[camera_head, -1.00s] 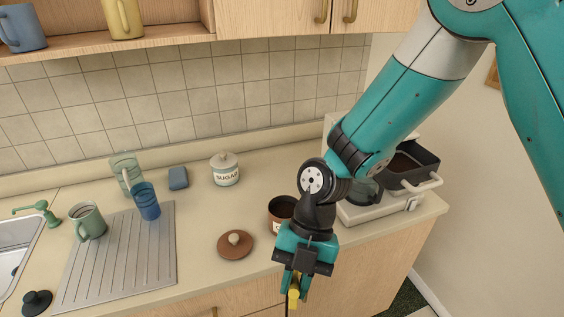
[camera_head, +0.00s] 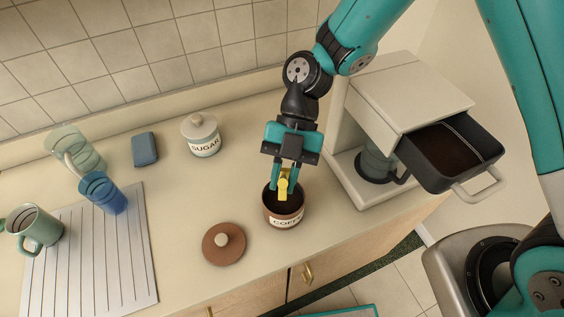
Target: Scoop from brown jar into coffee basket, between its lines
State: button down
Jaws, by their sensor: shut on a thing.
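The brown jar (camera_head: 284,217), labelled COFFEE, stands uncovered near the counter's front edge, with dark coffee inside. My gripper (camera_head: 284,180) is just above its mouth, shut on the yellow scoop (camera_head: 283,188). The scoop's lower end is at the jar's opening; I cannot tell whether its bowl holds coffee. The coffee basket (camera_head: 428,167) is a dark drawer pulled out of the white coffee machine (camera_head: 400,92) at the right, with a pale handle (camera_head: 481,187). Brown grounds (camera_head: 443,150) lie in it, and a pale line shows on its inner wall. I cannot make out a second line.
The jar's brown lid (camera_head: 223,244) lies left of the jar. A sugar jar (camera_head: 201,135), blue sponge (camera_head: 145,149), blue cup (camera_head: 103,193) and green mug (camera_head: 34,229) are farther left. A glass carafe (camera_head: 378,164) sits under the basket.

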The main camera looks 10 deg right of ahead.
jog(key=shift+f+b, duration=2.8)
jog(key=shift+f, duration=2.4)
jog(key=s+r+t+h, duration=0.1)
jog(key=s+r+t, duration=0.3)
jog(key=r+t, duration=0.2)
jog(key=shift+a+r+n+t+b, duration=0.15)
jog(key=shift+a+n+t+b, duration=0.25)
jog(key=shift+t, duration=0.5)
jog(key=shift+d, duration=0.1)
